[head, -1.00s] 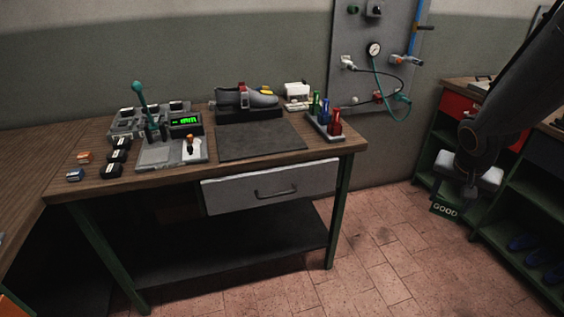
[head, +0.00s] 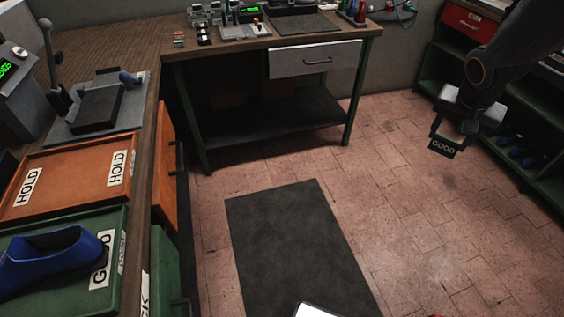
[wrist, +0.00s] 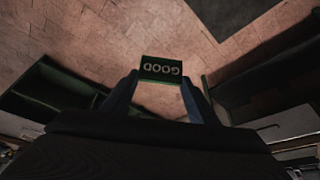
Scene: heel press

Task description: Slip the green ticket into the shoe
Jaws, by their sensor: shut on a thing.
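My gripper (head: 452,131) is shut on the green ticket (head: 445,147), which is marked GOOD and hangs below the fingers over the open floor at the right. The ticket also shows in the wrist view (wrist: 161,70), between the fingertips, its lettering upside down there. A blue shoe (head: 50,262) lies on a green tray (head: 120,222) marked GOOD, at the lower left of the head view, far from my gripper. Its left end is cut off by the picture edge.
An orange tray (head: 72,182) marked HOLD and a lever press (head: 95,108) sit on the left bench. A workbench with a drawer (head: 315,60) stands at the back. A green shelf (head: 440,75) with blue shoes is at right. A dark mat (head: 295,240) lies on clear floor.

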